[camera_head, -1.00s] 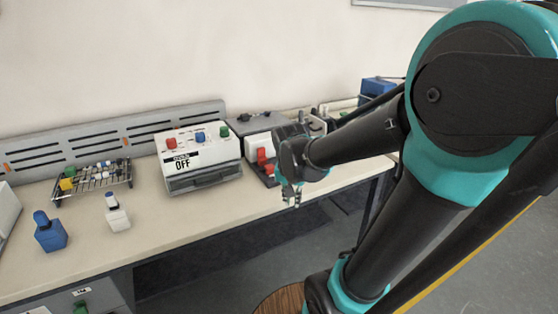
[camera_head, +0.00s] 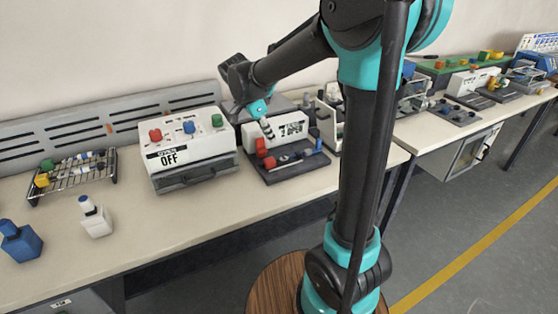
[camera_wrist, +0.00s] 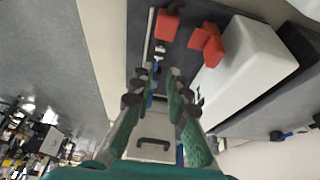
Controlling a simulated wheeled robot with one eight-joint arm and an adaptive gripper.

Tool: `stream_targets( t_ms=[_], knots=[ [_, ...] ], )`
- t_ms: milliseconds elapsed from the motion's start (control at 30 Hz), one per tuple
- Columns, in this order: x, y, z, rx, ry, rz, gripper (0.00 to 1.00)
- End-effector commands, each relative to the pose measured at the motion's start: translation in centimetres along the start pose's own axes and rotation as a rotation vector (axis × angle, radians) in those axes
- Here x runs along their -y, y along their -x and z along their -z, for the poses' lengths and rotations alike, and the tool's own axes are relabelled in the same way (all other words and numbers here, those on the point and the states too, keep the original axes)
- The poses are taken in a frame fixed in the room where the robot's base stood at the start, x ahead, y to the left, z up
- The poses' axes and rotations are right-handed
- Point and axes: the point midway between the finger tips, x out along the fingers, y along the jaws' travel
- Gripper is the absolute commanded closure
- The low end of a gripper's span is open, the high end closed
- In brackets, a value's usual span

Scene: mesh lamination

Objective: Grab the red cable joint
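Two red pieces stand on a dark base plate (camera_head: 312,167) beside a white box (camera_head: 290,128); I cannot tell for sure which is the red cable joint. One red piece (camera_head: 261,147) is against the box's left end, the other red piece (camera_head: 270,163) is just in front of it. In the wrist view the red pieces show at the top, one near the plate's edge (camera_wrist: 166,24) and one against the white box (camera_wrist: 207,42). My gripper (camera_head: 268,133) hangs just above the red pieces. In the wrist view its fingers (camera_wrist: 157,88) are apart with nothing between them.
A white box marked OFF (camera_head: 185,145) with red, blue and green buttons stands to the left. A wire rack (camera_head: 72,178), a white bottle-like block (camera_head: 96,218) and a blue one (camera_head: 20,242) are farther left. The table (camera_head: 180,225) front is clear.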

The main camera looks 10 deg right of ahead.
Motion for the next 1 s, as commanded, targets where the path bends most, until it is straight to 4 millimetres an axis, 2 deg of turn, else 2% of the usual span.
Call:
stream_targets(
  t_ms=[100, 300, 567, 800, 1000],
  knots=[
    [0.0, -2.5, 0.1, 0.000, -0.001, -0.001, 0.84],
    [0.0, -5.4, 0.0, 0.000, 0.000, -0.001, 0.84],
    [0.1, -7.1, 0.0, 0.000, 0.000, 0.000, 0.84],
    [0.2, -10.5, -0.1, 0.000, 0.000, 0.000, 0.84],
    [0.1, -11.4, -0.1, 0.000, 0.001, 0.000, 0.84]
  ],
)
